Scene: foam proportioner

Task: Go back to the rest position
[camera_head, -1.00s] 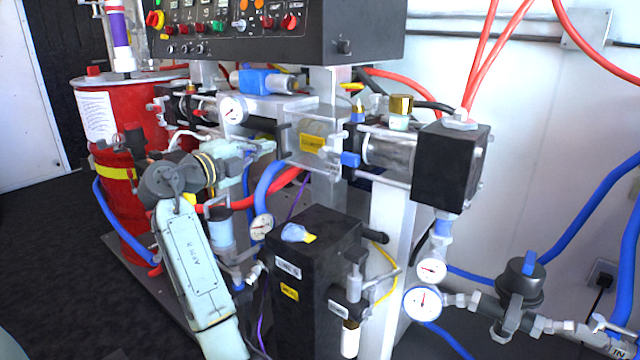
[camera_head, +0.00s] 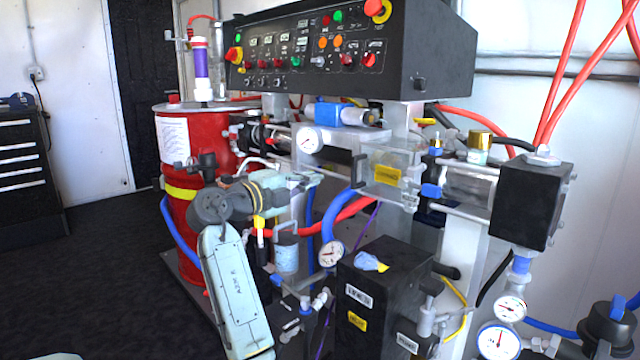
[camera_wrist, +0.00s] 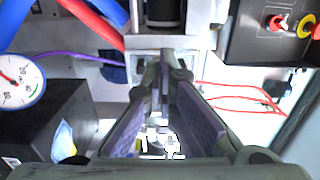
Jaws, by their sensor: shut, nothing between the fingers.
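My gripper (camera_wrist: 164,76) shows in the wrist view, with its fingertips together and nothing between them. Its purple-lined fingers run up the middle of that view towards a pale metal part of the machine; I cannot tell whether they touch it. In the head view my arm rises from the bottom, bends in front of the red drum and reaches right towards the machine. My fingers cannot be made out there.
The control panel (camera_head: 345,50) overhangs the machine. A black box (camera_head: 385,295), a pressure gauge (camera_head: 331,253) and hoses lie close to my arm. The red drum (camera_head: 190,130) stands behind it. Dark floor (camera_head: 90,270) is clear at left, before a black drawer cabinet (camera_head: 28,170).

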